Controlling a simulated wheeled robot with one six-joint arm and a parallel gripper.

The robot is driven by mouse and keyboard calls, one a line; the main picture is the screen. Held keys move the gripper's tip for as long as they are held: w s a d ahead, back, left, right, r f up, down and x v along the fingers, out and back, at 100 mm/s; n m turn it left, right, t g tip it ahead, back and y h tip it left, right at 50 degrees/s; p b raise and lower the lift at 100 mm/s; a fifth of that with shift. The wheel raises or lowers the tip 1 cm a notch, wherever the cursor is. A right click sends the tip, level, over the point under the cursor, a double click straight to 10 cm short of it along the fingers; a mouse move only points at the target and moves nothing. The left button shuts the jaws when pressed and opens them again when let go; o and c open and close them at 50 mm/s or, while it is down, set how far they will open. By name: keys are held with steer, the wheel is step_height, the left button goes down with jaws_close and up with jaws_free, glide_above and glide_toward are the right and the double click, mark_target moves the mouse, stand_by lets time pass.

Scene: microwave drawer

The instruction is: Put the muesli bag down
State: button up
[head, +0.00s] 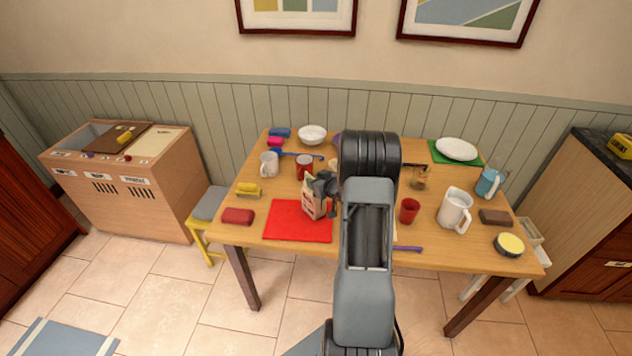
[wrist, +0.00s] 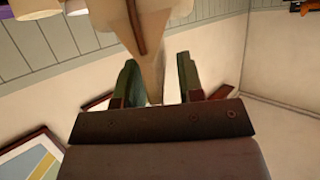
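The muesli bag (head: 311,203) is a pale, upright bag with reddish print, at the upper right part of the red mat (head: 288,222) in the head view. I cannot tell for sure whether its base touches the surface. My gripper (head: 326,186) is at the bag's upper right side. In the wrist view the bag (wrist: 170,28) narrows to a tip between my two green-padded fingers (wrist: 157,80). The fingers are apart, with a gap visible beside the tip on the right. My arm hides the middle of the table.
A red cup (head: 304,167) and a white mug (head: 269,164) stand behind the bag. Another red cup (head: 409,211) and a white pitcher (head: 455,209) stand right of my arm. A red block (head: 238,216) lies left of the mat, whose left half is clear.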

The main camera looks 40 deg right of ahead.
steer(key=shift+r, duration=0.2)
steer(key=v, duration=1.1)
steer(key=w+a+r+g+h, duration=0.2)
steer(key=a+r+h, duration=0.15)
steer(key=r, duration=0.25)
steer(key=s+a+r+g+y, duration=0.1)
steer(key=s+a+r+g, duration=0.1)
steer(key=s+a, duration=0.6)
steer(key=s+a+r+g+y, duration=0.2)
steer(key=s+a+g, duration=0.3)
steer(key=a, duration=1)
steer(key=s+r, duration=0.1)
steer(key=s, duration=0.2)
steer(key=shift+s+a+r, duration=0.3)
steer(key=shift+s+a, duration=0.1)
steer(key=shift+d, duration=0.15)
